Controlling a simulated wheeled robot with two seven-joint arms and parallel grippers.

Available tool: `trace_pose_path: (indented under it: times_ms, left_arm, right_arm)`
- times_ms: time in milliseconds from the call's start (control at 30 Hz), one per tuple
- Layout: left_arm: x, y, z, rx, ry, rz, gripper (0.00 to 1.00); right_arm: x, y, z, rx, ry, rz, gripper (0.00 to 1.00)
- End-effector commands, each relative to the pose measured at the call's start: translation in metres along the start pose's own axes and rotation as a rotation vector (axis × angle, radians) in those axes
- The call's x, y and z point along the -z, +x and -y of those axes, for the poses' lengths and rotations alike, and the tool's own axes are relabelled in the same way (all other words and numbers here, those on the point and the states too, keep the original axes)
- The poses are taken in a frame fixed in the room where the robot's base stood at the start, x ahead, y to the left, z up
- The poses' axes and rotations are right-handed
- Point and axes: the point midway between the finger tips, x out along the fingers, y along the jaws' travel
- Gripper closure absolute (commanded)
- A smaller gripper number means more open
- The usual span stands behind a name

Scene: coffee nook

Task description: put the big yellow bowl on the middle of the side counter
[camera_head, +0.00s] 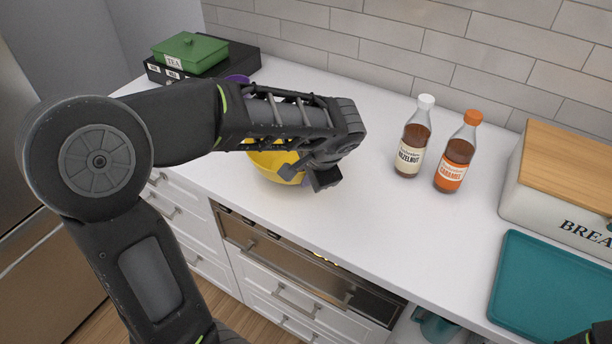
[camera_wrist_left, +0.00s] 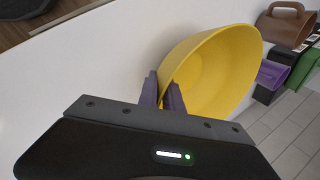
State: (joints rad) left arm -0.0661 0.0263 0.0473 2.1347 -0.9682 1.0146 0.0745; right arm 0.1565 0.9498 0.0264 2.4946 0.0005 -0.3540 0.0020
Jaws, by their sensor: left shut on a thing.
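The big yellow bowl (camera_head: 272,168) is partly hidden behind my left arm in the head view. It shows large and open in the left wrist view (camera_wrist_left: 215,70). My left gripper (camera_head: 308,178) is shut on the near rim of the bowl, with its purple fingers (camera_wrist_left: 165,92) on either side of the wall. The bowl is over the white side counter (camera_head: 375,235), near its front edge and above the oven front. I cannot tell whether its base touches the counter.
Two syrup bottles (camera_head: 412,140) (camera_head: 457,155) stand right of the gripper. A bread box (camera_head: 560,190) and teal board (camera_head: 550,285) are further right. A green tea box (camera_head: 190,52) on a black box and a purple item (camera_head: 237,79) are back left. Counter between bowl and bottles is clear.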

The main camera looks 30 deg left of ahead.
Motion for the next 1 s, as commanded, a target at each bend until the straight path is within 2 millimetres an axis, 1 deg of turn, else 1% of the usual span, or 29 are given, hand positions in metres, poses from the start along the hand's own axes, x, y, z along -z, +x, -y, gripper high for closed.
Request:
trace_pose_path:
  times_ms: [67, 300, 400, 433, 700, 1000]
  left_arm:
    - [0.0003, 0.0045, -0.0021, 0.0, 0.001, -0.001, 1.0]
    - [0.0005, 0.0048, -0.0022, 0.001, 0.0, -0.003, 1.0]
    - [0.0005, 0.008, -0.004, 0.001, 0.0, -0.003, 1.0]
    - [0.0003, 0.0081, -0.0042, 0.0, 0.0, -0.002, 0.9]
    - [0.0003, 0.0068, -0.0036, 0.0, 0.0, -0.002, 0.68]
    - [0.0003, 0.0051, -0.0027, 0.0, 0.0, -0.002, 0.68]
  right_arm:
    - [-0.0001, -0.0005, 0.0001, 0.0, 0.0, 0.0, 1.0]
    - [-0.0001, 0.0, -0.0001, 0.0, 0.0, 0.0, 1.0]
    - [0.0001, 0.0035, -0.0013, 0.0, 0.0, 0.0, 1.0]
    - [0.0001, 0.0034, -0.0012, 0.0, 0.0, 0.0, 1.0]
    - [0.0001, 0.0021, -0.0007, 0.001, 0.0, 0.0, 1.0]
    - [0.0001, 0.0002, 0.0, 0.0, 0.0, 0.0, 1.0]
